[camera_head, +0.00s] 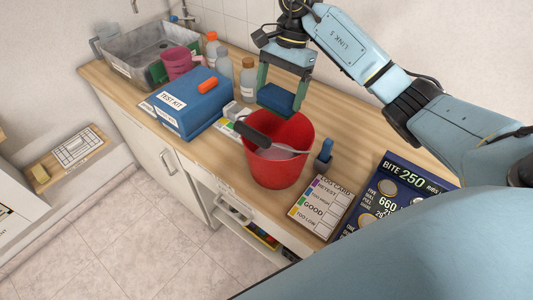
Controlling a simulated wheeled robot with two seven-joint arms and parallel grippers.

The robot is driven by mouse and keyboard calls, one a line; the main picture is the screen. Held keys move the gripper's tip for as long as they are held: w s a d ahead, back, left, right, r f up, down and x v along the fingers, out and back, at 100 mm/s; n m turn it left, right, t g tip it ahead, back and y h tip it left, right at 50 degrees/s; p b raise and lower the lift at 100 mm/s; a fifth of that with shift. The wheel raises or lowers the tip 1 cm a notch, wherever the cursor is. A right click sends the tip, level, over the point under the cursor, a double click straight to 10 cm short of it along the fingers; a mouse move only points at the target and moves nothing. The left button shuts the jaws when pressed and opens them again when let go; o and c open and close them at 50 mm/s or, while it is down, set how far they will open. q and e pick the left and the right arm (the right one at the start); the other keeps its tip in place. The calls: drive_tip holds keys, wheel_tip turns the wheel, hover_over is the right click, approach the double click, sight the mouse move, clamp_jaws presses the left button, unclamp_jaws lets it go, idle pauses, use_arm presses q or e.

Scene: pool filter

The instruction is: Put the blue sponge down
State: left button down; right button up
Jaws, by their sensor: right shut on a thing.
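The blue sponge (275,99) is a dark blue block held between the fingers of my right gripper (280,95). My right gripper points down and is shut on the sponge above the back part of the red bucket (277,169). The sponge overlaps the bucket's far rim in the picture, and I cannot tell the exact height between them. The bucket stands on the wooden counter (345,120) and holds a tool with a dark handle (252,134) leaning across its rim. My left gripper does not show.
A blue test kit box (195,105), bottles (248,78), a pink cup (177,63) and a grey sink tub (140,50) stand to the left. A card (320,205), a small blue bottle (324,155) and a dark blue sign (395,190) are to the right. The back right counter is clear.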

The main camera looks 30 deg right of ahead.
sight(279, 108)
wheel_tip(279, 108, down, 5)
drive_tip(key=shift+f+b, duration=0.2)
drive_tip(key=shift+b, duration=0.55)
drive_tip(key=f, duration=0.4)
drive_tip(key=f+b, duration=0.1)
drive_tip(key=f, duration=0.4)
drive_tip(key=f+b, duration=0.1)
drive_tip(key=f, duration=0.4)
drive_tip(key=shift+s+f, duration=0.15)
drive_tip(key=shift+s, duration=0.15)
wheel_tip(279, 108, down, 4)
drive_tip(key=shift+f, duration=0.1)
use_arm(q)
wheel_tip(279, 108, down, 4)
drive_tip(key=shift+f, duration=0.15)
use_arm(e)
drive_tip(key=shift+f+b, duration=0.2)
drive_tip(key=shift+b, duration=0.15)
drive_tip(key=o, duration=0.9)
drive_tip(key=shift+r, duration=0.1)
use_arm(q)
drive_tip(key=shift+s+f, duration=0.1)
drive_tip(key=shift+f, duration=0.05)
